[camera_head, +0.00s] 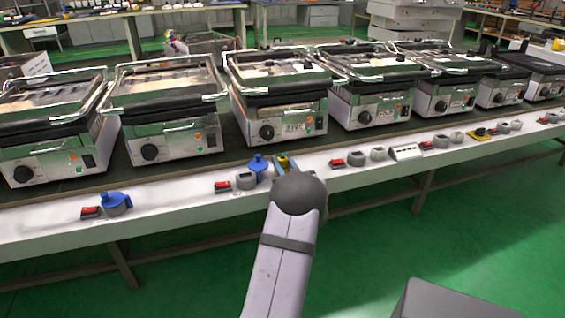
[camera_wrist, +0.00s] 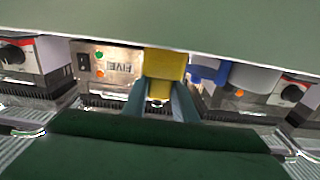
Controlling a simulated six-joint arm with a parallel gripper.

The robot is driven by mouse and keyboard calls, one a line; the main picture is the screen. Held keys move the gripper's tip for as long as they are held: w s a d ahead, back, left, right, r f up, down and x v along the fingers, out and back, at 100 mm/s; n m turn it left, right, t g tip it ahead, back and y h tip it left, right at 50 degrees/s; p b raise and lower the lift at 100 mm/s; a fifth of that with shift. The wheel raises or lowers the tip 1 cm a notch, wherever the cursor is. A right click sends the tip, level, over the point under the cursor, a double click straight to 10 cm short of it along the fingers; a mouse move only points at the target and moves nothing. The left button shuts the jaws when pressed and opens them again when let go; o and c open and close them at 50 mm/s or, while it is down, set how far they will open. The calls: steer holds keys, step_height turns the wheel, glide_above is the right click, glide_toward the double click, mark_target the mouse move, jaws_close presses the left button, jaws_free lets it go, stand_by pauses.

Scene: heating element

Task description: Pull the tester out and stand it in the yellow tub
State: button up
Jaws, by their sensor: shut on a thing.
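My gripper (camera_head: 283,168) reaches over the front white ledge, and its blue-green fingers are shut on a small yellow piece (camera_head: 283,158). In the wrist view my gripper (camera_wrist: 162,92) has one finger on each side of this yellow piece (camera_wrist: 164,66), which looks like the tester. Its far end is hidden, so I cannot tell whether it is seated or free. Another yellow item (camera_head: 480,133) with a dark part sits on the ledge at the right. It is too small to tell whether it is the tub.
A row of contact grills (camera_head: 280,95) stands behind the ledge (camera_head: 180,198). Close left of my gripper is a blue-topped piece (camera_head: 258,164) by a grey socket (camera_head: 246,181). Red switches (camera_head: 222,186), grey sockets and a white box (camera_head: 405,152) line the ledge.

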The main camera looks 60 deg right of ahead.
steer(key=o, duration=1.1)
steer(key=shift+f, duration=0.1)
steer(key=p+v, duration=0.1)
steer(key=v, duration=0.6)
steer(key=shift+s+a, duration=0.15)
